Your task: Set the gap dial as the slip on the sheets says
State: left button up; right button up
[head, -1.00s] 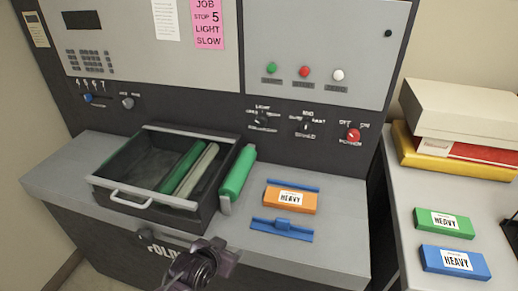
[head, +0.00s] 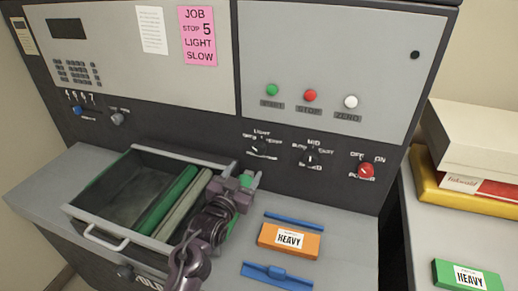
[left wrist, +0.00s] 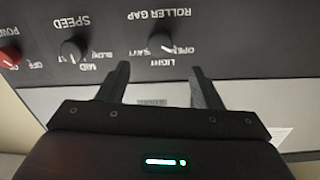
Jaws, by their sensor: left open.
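The gap dial (head: 257,149) is a black knob on the dark panel strip. It is marked ROLLER GAP in the left wrist view (left wrist: 162,41), upside down, with OPEN, HEAVY and LIGHT around it; its exact setting is hard to read. My left gripper (head: 246,181) is open and empty, below and a little left of the dial, above the tray's right side. In the left wrist view its fingers (left wrist: 158,85) point towards the panel, apart from the dial. An orange pack (head: 272,239) on the counter bears a white slip reading HEAVY (head: 290,239). My right gripper is not in view.
The speed knob (head: 310,158) and red power knob (head: 366,171) sit right of the dial. A pink note (head: 198,36) reads JOB STOP 5 LIGHT SLOW. An open drawer (head: 103,222) holds rollers. A blue bar (head: 277,276) lies on the counter; a green HEAVY pack (head: 443,273) is right.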

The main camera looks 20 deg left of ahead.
aim_at(258, 151)
pick_arm(q)
jog(key=w, duration=0.3)
jog(key=w+p, duration=0.1)
jog(key=w, duration=0.2)
jog(key=w+p, duration=0.1)
jog(key=w, duration=0.1)
jog(key=shift+w+d+r, duration=0.15)
jog(key=shift+w+d, duration=0.1)
jog(key=shift+w, duration=0.45)
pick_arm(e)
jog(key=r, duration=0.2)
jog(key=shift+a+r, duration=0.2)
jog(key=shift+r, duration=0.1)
pick_arm(q)
jog(key=shift+w, duration=0.1)
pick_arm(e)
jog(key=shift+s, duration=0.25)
pick_arm(q)
jog(key=shift+c, duration=0.6)
jog(key=c, duration=0.9)
jog(key=shift+o, duration=0.2)
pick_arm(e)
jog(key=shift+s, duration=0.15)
